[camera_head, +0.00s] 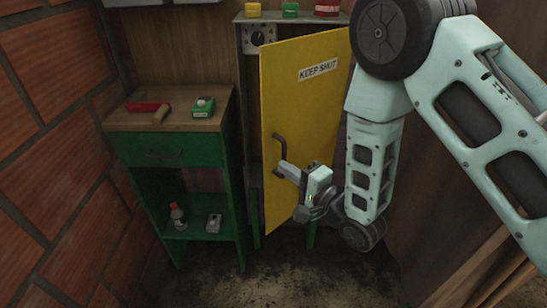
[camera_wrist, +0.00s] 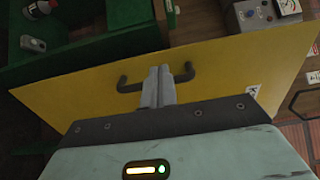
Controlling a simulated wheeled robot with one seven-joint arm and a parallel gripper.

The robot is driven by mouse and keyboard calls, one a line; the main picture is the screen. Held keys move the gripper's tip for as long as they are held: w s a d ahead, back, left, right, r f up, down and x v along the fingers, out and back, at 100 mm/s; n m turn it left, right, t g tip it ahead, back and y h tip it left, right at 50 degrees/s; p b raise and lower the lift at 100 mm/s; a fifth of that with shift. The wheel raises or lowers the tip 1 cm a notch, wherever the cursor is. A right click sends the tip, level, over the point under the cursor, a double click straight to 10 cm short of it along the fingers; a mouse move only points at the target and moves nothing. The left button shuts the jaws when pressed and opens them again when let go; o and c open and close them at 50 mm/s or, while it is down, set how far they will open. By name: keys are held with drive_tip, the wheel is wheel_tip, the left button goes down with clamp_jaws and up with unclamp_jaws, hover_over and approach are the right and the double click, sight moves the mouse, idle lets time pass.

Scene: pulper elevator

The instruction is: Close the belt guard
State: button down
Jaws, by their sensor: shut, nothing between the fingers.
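The belt guard (camera_head: 305,95) is a yellow panel marked "KEEP SHUT" on a grey cabinet frame. It stands ajar, its left edge out toward me, with a gap to the frame at its left. Its dark bar handle (camera_head: 279,144) is low on the panel's left part. My gripper (camera_head: 282,170) is shut and empty at the handle. In the wrist view the shut fingers (camera_wrist: 158,82) cover the middle of the handle (camera_wrist: 128,84), whose two ends show on either side. I cannot tell whether the fingers touch the handle or the panel.
A green cabinet (camera_head: 180,152) stands close at the left, with a red-handled tool (camera_head: 148,108) and a green device (camera_head: 203,107) on top. A bottle (camera_head: 178,216) and a grey box (camera_head: 214,223) are on its lower shelf. A brick wall (camera_head: 45,90) bounds the left. The floor in front is clear.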

sight(265, 154)
drive_tip(key=shift+p+x, duration=0.4)
drive_tip(key=shift+x, duration=2.25)
drive_tip(key=shift+w+a, duration=0.15)
drive_tip(key=w+a+m+t+h+b, duration=0.2)
drive_tip(key=w+a+m+h+b, duration=0.1)
drive_tip(key=w, duration=0.6)
drive_tip(key=w+a+m+t+h+b, duration=0.2)
drive_tip(key=w+a+h+b, duration=0.3)
drive_tip(key=w, duration=0.4)
drive_tip(key=shift+a+m+b, duration=0.5)
drive_tip(key=shift+a+b, duration=0.25)
drive_tip(key=shift+b, duration=0.55)
